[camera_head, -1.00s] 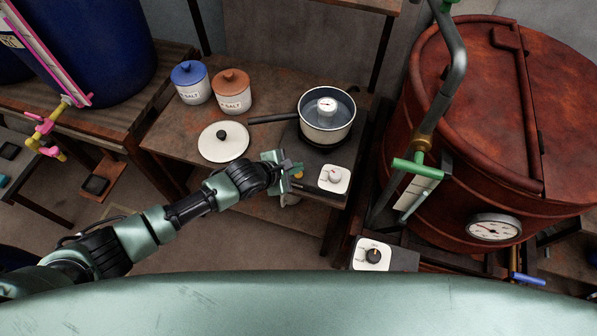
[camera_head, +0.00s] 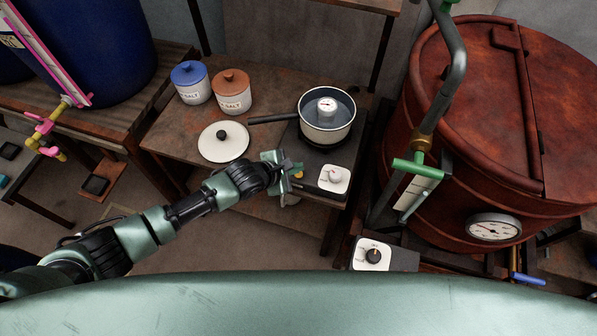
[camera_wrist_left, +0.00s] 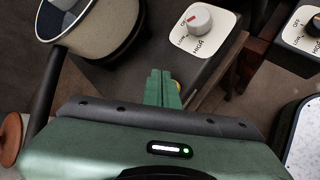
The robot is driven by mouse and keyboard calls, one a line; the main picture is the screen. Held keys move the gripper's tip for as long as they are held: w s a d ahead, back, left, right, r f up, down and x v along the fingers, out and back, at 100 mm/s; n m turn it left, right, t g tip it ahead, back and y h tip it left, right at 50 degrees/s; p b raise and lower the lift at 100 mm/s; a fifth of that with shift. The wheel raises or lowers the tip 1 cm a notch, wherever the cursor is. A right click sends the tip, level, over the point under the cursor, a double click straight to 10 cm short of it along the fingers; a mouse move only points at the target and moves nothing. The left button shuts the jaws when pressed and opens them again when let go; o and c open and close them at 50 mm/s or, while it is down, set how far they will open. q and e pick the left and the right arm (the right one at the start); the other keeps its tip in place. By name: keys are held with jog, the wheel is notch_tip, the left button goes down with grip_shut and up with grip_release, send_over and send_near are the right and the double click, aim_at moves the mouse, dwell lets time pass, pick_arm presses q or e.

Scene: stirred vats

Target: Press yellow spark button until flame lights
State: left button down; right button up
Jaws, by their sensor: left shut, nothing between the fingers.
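The yellow spark button (camera_head: 299,175) is on the front of the dark burner unit (camera_head: 313,161), left of its white knob plate (camera_head: 334,178). In the left wrist view only a sliver of the yellow button (camera_wrist_left: 178,86) shows, beside my fingertips. My left gripper (camera_head: 291,170) is shut and empty, with its green fingers at the button; I cannot tell whether they touch it. The shut fingers (camera_wrist_left: 161,88) point at the burner's front edge in the wrist view. No flame is visible; the pan (camera_head: 327,117) covers the burner top. My right gripper is not in view.
A white lid (camera_head: 223,141) and two salt jars, blue-lidded (camera_head: 191,82) and brown-lidded (camera_head: 232,91), stand left of the pan. The pan handle (camera_head: 272,118) points left above my gripper. A large rust-red vat (camera_head: 480,120) stands to the right.

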aim_at(296, 176)
pick_arm(q)
jog(key=shift+f, duration=0.15)
jog(key=shift+f, duration=0.25)
jog(key=shift+f+b, duration=0.3)
jog(key=shift+f, duration=0.2)
dwell(1.1)
jog(key=shift+r+p, duration=0.9)
jog(key=shift+p, duration=0.1)
notch_tip(296, 176, up, 5)
jog(key=p, duration=0.5)
dwell(0.6)
